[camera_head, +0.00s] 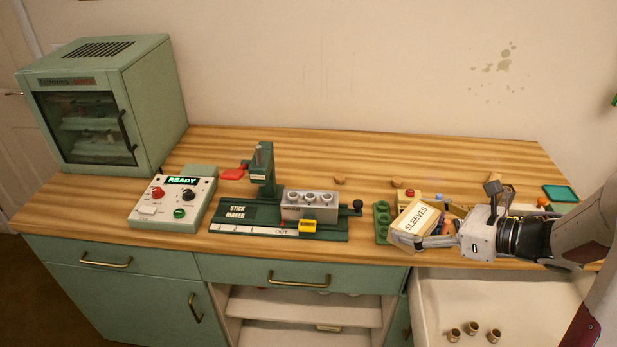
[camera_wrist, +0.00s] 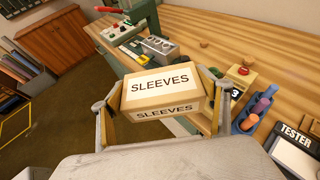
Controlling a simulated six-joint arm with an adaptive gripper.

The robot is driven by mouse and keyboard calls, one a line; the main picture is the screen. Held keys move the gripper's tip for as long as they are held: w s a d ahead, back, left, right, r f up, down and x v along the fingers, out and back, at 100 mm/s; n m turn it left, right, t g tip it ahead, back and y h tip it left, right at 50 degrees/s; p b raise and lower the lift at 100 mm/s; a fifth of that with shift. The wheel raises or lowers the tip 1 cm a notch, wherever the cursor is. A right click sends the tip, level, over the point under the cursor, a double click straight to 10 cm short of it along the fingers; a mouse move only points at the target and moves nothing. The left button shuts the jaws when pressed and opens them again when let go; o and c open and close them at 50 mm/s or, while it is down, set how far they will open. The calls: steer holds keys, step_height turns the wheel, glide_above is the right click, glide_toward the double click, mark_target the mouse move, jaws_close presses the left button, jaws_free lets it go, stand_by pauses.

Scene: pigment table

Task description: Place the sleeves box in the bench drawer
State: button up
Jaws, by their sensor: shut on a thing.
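The sleeves box (camera_head: 418,218) is a tan carton with a white label reading SLEEVES. My gripper (camera_head: 424,235) is shut on it, one finger on each side, and holds it tilted near the bench's front edge at the right. In the wrist view the box (camera_wrist: 160,88) sits between both fingers of my gripper (camera_wrist: 162,98), label facing me. Green drawer fronts with brass handles, one at left (camera_head: 60,254) and one in the middle (camera_head: 235,270), look shut. A pale open compartment (camera_head: 505,308) at front right holds three small brown cups; I cannot tell whether it is the bench drawer.
The stick maker (camera_head: 235,213) stands mid-bench with a grey mould block (camera_head: 309,205). A control box (camera_head: 172,203) reading READY and a green cabinet (camera_head: 160,100) are at left. A green holder (camera_head: 382,224) is beside the box. The wrist view shows a tester (camera_wrist: 292,157).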

steer(key=w+a+f+m+t+h, duration=0.1)
steer(key=w+a, duration=0.1)
steer(key=w, duration=0.9)
steer(key=w+a+f+m+t+h, duration=0.1)
steer(key=w+a+f, duration=0.1)
steer(key=w, duration=0.8)
steer(key=w+a+r+m+t+h, duration=0.1)
steer(key=w+a+r+m+h, duration=0.1)
steer(key=w+a, duration=0.65)
steer(key=w+a+r+m+t+h, duration=0.2)
steer(key=w+a, duration=0.5)
steer(key=w, duration=0.2)
steer(key=shift+w+d+f, duration=0.1)
steer(key=shift+f, duration=2.5)
steer(key=shift+f, duration=3.1)
steer(key=shift+f, duration=1.85)
